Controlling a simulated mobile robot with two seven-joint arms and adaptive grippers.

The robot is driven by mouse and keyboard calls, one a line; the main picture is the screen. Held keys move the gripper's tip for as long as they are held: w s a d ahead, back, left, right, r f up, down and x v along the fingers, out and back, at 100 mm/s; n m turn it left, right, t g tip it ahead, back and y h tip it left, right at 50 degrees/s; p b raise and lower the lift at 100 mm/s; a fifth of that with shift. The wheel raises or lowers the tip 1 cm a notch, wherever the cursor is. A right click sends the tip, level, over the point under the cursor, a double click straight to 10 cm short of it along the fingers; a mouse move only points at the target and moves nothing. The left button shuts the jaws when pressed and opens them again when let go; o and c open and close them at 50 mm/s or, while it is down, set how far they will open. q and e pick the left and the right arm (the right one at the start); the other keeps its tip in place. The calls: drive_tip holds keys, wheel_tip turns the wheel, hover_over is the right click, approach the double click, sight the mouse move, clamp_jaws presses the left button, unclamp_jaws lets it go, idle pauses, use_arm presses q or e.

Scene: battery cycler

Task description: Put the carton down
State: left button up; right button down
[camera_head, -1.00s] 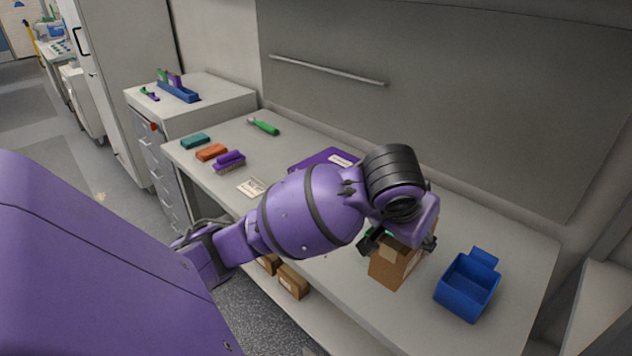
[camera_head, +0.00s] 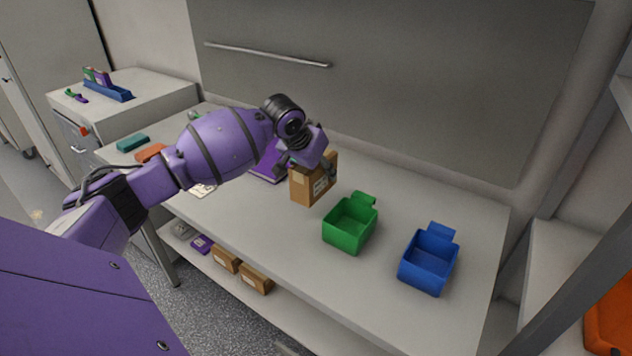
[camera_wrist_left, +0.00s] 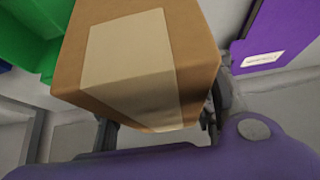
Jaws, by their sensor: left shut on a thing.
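The carton (camera_head: 313,181) is a brown box with a pale label, upright at the middle of the bench (camera_head: 290,235). My left gripper (camera_head: 305,162) is shut on it from above and behind. Whether its base touches the bench top I cannot tell. In the left wrist view the carton (camera_wrist_left: 195,50) fills the middle between the fingers, with a wide strip of pale tape on its face. My right gripper is not in view.
A green bin (camera_head: 350,224) stands just right of the carton, and a blue bin (camera_head: 429,259) farther right. A purple binder-like thing (camera_head: 268,163) lies left of the carton. Brown boxes (camera_head: 256,278) sit on the lower shelf. The bench front is clear.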

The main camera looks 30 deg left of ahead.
use_arm(q)
drive_tip(key=shift+w+a+f, duration=0.5)
drive_tip(key=shift+w+f, duration=0.1)
drive_tip(key=shift+f, duration=0.25)
drive_tip(key=shift+w+a+f, duration=0.2)
drive_tip(key=shift+a+f, duration=0.05)
drive_tip(key=shift+f, duration=0.05)
drive_tip(key=f, duration=0.3)
drive_tip(key=shift+w+a+f, duration=0.15)
drive_tip(key=shift+a+f, duration=0.05)
drive_tip(key=shift+f, duration=0.05)
drive_tip(key=o, duration=1.2)
drive_tip(key=shift+f, duration=0.2)
drive_tip(key=o, duration=0.4)
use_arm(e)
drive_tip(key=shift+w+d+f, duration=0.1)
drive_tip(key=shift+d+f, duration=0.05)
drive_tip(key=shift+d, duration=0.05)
use_arm(q)
drive_tip(key=shift+o, duration=0.2)
